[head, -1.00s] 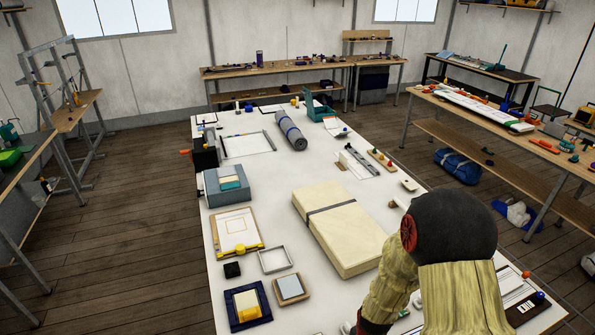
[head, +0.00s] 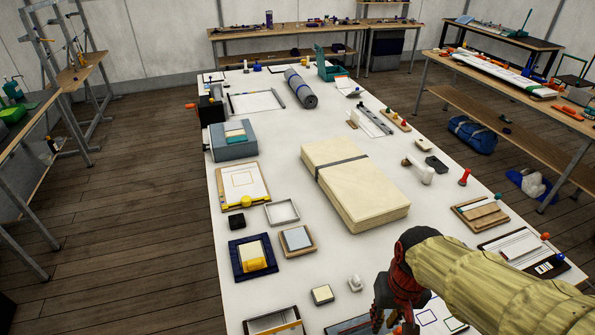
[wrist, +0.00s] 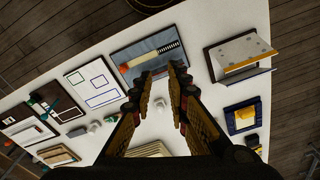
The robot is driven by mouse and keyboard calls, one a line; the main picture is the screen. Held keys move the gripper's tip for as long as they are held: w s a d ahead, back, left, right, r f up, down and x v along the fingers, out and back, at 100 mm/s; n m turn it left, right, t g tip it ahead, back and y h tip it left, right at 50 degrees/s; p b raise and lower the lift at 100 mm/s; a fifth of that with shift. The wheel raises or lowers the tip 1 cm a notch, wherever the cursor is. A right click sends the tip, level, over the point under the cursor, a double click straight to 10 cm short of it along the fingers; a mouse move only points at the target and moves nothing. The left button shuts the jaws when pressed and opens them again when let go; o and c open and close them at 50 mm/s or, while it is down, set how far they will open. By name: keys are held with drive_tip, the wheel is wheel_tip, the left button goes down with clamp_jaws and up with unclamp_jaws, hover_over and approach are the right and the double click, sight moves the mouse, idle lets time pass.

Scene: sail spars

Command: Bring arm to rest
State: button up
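My arm (head: 490,275) comes in from the lower right of the head view, over the near right part of the white table (head: 270,285). My gripper (head: 388,318) points down near the table's front edge; its tips are partly cut off there. In the wrist view my gripper (wrist: 163,75) shows two fingers apart, with nothing between them. I cannot tell how high the tips are above the table.
A cream strapped bundle (head: 355,190) lies mid-table. A small white piece (head: 355,283) and a small pale block (head: 322,294) stand near my gripper. A dark framed board (head: 530,252) lies at the right. Side benches (head: 510,90) stand across the floor (head: 130,190).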

drive_tip(key=t+b, duration=0.1)
drive_tip(key=b, duration=0.2)
drive_tip(key=s+r+t+b, duration=0.1)
drive_tip(key=t+b, duration=0.1)
drive_tip(key=b, duration=0.2)
drive_tip(key=s+r+t+b, duration=0.1)
drive_tip(key=t+b, duration=0.1)
drive_tip(key=b, duration=0.1)
drive_tip(key=shift+s+a+r+n+b, duration=0.1)
drive_tip(key=shift+s+r+n+b, duration=0.05)
drive_tip(key=shift+s+n+b, duration=0.15)
drive_tip(key=shift+w, duration=0.1)
drive_tip(key=c, duration=0.4)
clamp_jaws()
idle(0.4)
